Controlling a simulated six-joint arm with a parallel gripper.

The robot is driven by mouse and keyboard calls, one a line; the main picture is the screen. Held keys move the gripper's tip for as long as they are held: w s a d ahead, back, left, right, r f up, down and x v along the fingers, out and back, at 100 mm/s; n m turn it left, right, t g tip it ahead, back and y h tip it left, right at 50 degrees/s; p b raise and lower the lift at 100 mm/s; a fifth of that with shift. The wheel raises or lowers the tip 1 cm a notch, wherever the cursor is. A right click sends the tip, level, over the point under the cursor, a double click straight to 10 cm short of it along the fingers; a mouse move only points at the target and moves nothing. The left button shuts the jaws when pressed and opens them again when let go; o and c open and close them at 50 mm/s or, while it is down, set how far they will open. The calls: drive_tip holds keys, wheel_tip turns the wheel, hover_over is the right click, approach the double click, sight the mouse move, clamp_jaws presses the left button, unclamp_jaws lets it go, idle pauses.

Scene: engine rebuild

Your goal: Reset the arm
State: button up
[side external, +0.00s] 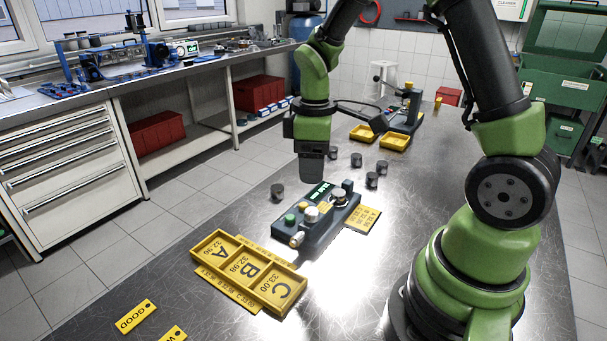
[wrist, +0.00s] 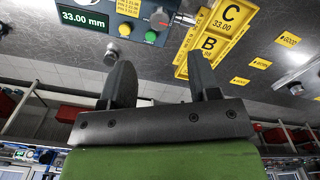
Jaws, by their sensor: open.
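My gripper (side external: 312,178) hangs pointing down above the bench, just behind the dark measuring device (side external: 318,212). In the wrist view its two dark fingers (wrist: 162,78) stand apart with nothing between them. The device's display (wrist: 83,18) reads 33.00 mm. The device has a green button (side external: 290,218), and a grey cylindrical part (side external: 338,197) sits at its right end. My arm is bent, with its base at the right of the bench.
A yellow tray (side external: 220,233) marked A, B, C lies in front of the device. Several dark cylinders (side external: 277,191) stand around and behind my gripper. Yellow trays (side external: 396,142) and a small stand (side external: 408,105) are farther back. Yellow labels (side external: 136,316) lie at the front left.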

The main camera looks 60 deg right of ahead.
drive_tip(key=s+a+r+m+t+y, duration=0.1)
drive_tip(key=s+a+r+m+t, duration=0.2)
drive_tip(key=s+r, duration=0.3)
drive_tip(key=s+a+r+m+t+y, duration=0.1)
drive_tip(key=s+a+r+m+t, duration=0.3)
drive_tip(key=r, duration=0.5)
drive_tip(key=s+a+m, duration=0.1)
drive_tip(key=s+m, duration=0.1)
drive_tip(key=s, duration=0.1)
drive_tip(key=shift+a, duration=0.25)
drive_tip(key=shift+w, duration=0.1)
idle(2.6)
